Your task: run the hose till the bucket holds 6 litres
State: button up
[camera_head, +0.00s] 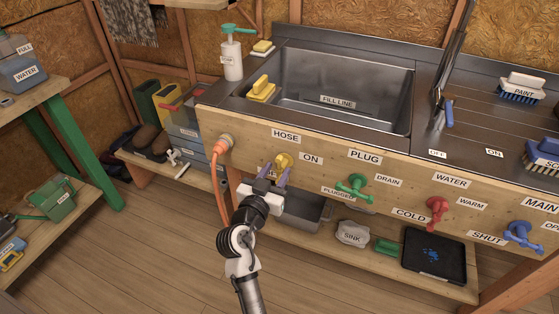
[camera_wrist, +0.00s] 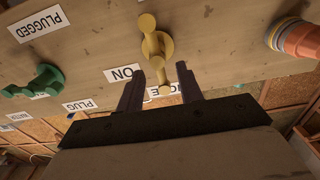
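The yellow hose tap (camera_head: 284,160) is on the wooden front panel, by the HOSE and ON labels. In the wrist view the tap (camera_wrist: 154,45) shows upside down, its lower end between my fingertips. My gripper (camera_head: 275,176) is open, one finger on each side of the tap handle, with gaps showing in the wrist view (camera_wrist: 160,82). An orange hose (camera_head: 219,185) hangs from a round fitting left of the tap. A grey tub (camera_head: 304,212) sits under the panel behind my gripper; I cannot tell if it is the bucket. No water flow is visible.
Right of the hose tap are a green PLUG handle (camera_head: 354,187), a red WATER handle (camera_head: 437,211) and a blue MAIN handle (camera_head: 522,235). A steel sink (camera_head: 342,92) is above. A green container (camera_head: 52,199) is on the left shelf. The floor between is clear.

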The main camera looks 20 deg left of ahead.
jog(key=shift+w, duration=1.45)
jog(key=shift+c, duration=0.3)
grip_shut()
